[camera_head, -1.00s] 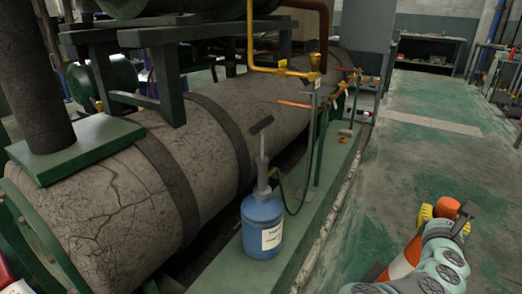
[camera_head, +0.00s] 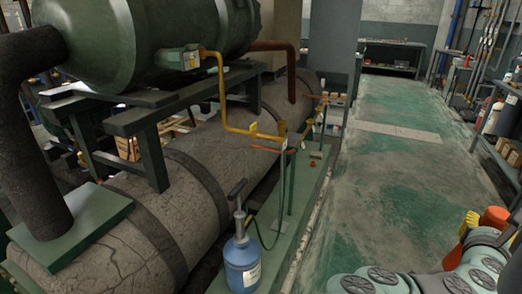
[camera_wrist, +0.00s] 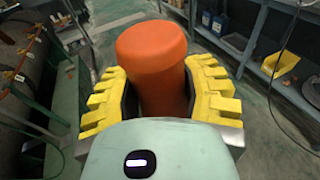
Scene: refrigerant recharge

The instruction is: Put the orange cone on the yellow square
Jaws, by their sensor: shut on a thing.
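The orange cone (camera_wrist: 152,75) is upright between the yellow finger pads of my gripper (camera_wrist: 160,95) in the wrist view, with a pad pressed on each side. Its rounded top faces the camera and its lower part is hidden. In the head view, the cone (camera_head: 494,216) shows at the lower right, partly hidden behind my arm, with a yellow finger pad of my gripper (camera_head: 468,226) beside it. I do not see a yellow square on the floor in either view.
A large tank (camera_head: 185,200) on a green base fills the left, with a blue jug (camera_head: 242,265) beside it. The green floor aisle (camera_head: 385,195) ahead is clear. Shelving (camera_head: 505,160) lines the right. The wrist view shows a yellow bin (camera_wrist: 280,64) on a shelf.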

